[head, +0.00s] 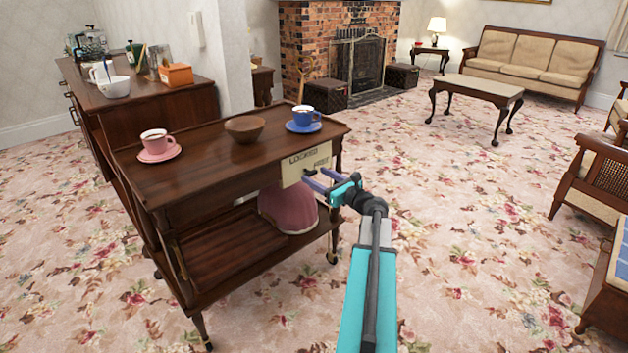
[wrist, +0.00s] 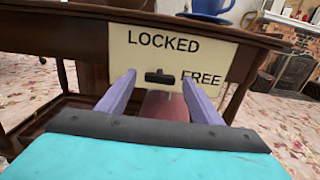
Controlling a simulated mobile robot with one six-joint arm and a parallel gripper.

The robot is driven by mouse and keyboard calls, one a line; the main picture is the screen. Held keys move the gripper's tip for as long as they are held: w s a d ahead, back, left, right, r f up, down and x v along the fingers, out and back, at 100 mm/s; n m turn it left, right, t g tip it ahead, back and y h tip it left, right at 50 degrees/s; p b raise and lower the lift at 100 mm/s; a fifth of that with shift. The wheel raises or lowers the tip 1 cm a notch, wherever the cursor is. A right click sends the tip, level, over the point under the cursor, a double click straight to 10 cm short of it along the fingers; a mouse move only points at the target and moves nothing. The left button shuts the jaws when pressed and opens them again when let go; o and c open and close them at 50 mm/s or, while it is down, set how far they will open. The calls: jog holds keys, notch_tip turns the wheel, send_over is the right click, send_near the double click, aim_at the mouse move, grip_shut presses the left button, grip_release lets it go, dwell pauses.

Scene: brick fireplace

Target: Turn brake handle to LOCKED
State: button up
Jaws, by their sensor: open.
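A cream panel (wrist: 212,52) on the end of the wooden trolley reads LOCKED at upper left and FREE at lower right. It also shows in the head view (head: 292,170). The brake handle (wrist: 160,72) is a small dark bar lying level below LOCKED and left of FREE. My gripper (wrist: 158,80) is open, with one purple finger on each side of the handle and a visible gap to both. Whether the fingers touch the panel is unclear. In the head view my gripper (head: 306,178) reaches the panel from the right and partly hides it.
The trolley (head: 205,165) carries a pink cup (head: 154,140), a brown bowl (head: 245,128) and a blue cup (head: 303,115) near the panel. A pink rounded object (head: 285,212) sits on its lower shelf. Open carpet lies to the right.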

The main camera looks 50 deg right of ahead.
jog(key=shift+w, duration=0.55)
jog(key=shift+c, duration=0.4)
